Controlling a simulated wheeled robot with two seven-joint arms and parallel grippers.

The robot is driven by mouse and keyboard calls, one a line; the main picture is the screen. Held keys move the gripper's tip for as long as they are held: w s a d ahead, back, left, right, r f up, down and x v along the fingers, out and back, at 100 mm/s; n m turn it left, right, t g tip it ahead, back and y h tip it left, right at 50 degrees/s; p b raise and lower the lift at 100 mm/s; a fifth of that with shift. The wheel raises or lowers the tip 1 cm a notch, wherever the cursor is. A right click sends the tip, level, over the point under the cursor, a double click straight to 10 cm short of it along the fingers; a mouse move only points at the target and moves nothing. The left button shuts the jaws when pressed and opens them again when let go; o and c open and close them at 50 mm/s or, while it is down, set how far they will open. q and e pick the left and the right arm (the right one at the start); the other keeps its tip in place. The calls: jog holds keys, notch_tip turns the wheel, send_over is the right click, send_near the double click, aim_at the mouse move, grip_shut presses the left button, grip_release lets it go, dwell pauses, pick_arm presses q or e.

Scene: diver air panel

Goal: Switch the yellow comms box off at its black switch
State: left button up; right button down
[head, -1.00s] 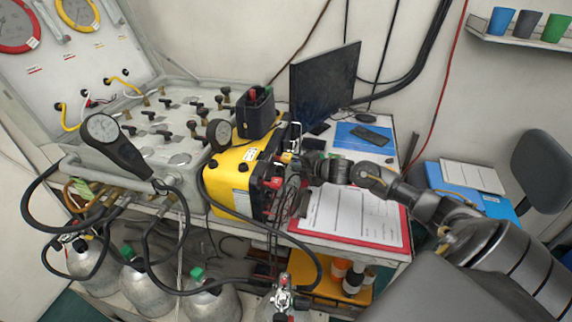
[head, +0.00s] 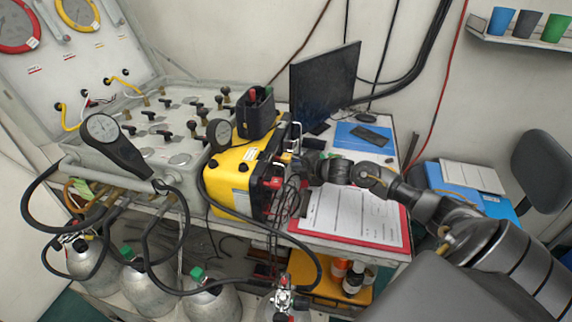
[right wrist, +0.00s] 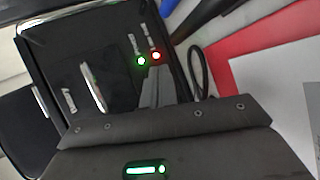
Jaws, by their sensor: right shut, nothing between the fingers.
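The yellow comms box (head: 232,178) stands on the bench beside the valve panel, its black face turned toward my right arm. In the right wrist view that black face (right wrist: 105,45) shows a lit green lamp (right wrist: 141,61), a lit red lamp (right wrist: 156,56) and small metal fittings. I cannot make out the black switch for certain. My right gripper (head: 299,164) is close in front of this face. Its shut, empty fingers (right wrist: 154,88) point at the face just below the lamps; whether they touch it I cannot tell. My left gripper is not in view.
A red clipboard (head: 388,242) with paper lies under my right arm. Dark cables (head: 287,196) hang by the box's face. A monitor (head: 322,85) stands behind. The valve panel (head: 165,125) is to the left, with gas cylinders (head: 210,300) below.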

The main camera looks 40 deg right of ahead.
jog(key=shift+w+a, duration=0.3)
jog(key=shift+w, duration=0.05)
jog(key=shift+w+a+r, duration=0.1)
jog(key=shift+w+a, duration=0.05)
jog(key=shift+w, duration=0.1)
dwell(0.9)
jog(key=shift+s, duration=0.15)
jog(key=shift+s+d, duration=0.45)
jog(key=shift+s+d+f+p, duration=0.2)
jog(key=shift+s+d, duration=0.6)
jog(key=shift+s, duration=0.2)
jog(key=shift+s+d+f+p, duration=0.15)
jog(key=shift+s+d+p, duration=0.05)
jog(key=shift+s+d, duration=0.65)
jog(key=shift+a, duration=0.1)
